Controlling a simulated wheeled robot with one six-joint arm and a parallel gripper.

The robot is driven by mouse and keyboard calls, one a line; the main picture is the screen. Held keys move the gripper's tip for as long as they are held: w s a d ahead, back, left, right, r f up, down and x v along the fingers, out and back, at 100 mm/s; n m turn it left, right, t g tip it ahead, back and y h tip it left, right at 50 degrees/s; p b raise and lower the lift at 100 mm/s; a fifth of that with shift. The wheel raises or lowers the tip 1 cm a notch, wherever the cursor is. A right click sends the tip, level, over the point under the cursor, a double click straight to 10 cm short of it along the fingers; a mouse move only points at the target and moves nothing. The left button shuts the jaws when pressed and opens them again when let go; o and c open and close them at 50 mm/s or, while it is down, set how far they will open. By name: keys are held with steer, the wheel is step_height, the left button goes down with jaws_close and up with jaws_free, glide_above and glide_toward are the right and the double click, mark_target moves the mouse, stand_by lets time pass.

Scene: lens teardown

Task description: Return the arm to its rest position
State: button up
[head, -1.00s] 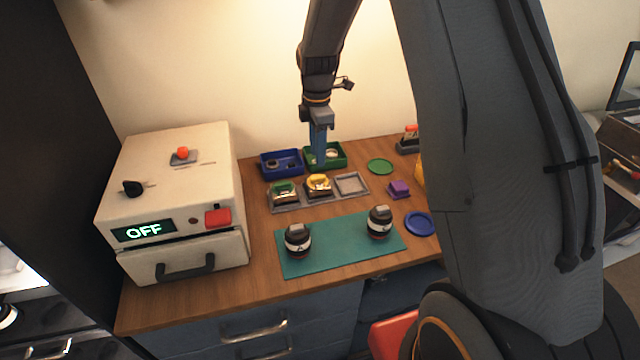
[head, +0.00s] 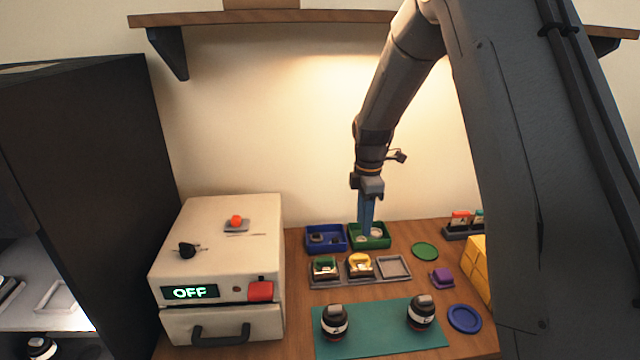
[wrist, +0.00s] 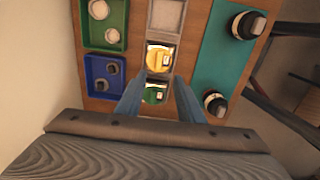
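My gripper (head: 366,222) points down at the green bin by the wall in the head view. Its two blue fingers stand apart in the wrist view (wrist: 158,86), with nothing held between them. Beyond them lies a grey tray (head: 394,267) holding a green-topped piece (head: 324,265) and a yellow-topped piece (head: 360,263); its right compartment is empty. The green bin (head: 385,242) holds pale discs, and the blue bin (head: 311,247) holds dark small parts. In the head view I cannot tell the exact height of the fingertips.
Two dark lenses (head: 334,322) (head: 421,313) stand on the teal mat (head: 375,340). A white box reading OFF (head: 225,255) stands at left. Right are a purple block (head: 442,278), green disc (head: 425,251), blue dish (head: 465,318) and yellow stack (head: 479,268). A shelf (head: 320,17) hangs above.

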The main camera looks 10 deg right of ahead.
steer(key=s+f+m+b, duration=0.2)
steer(key=s+m+b, duration=0.2)
steer(key=s+m, duration=0.5)
steer(key=s+f+m+t+b, duration=0.1)
steer(key=s+f+m+b, duration=0.2)
steer(key=s+m, duration=0.6)
steer(key=s+b, duration=0.2)
steer(key=s, duration=0.4)
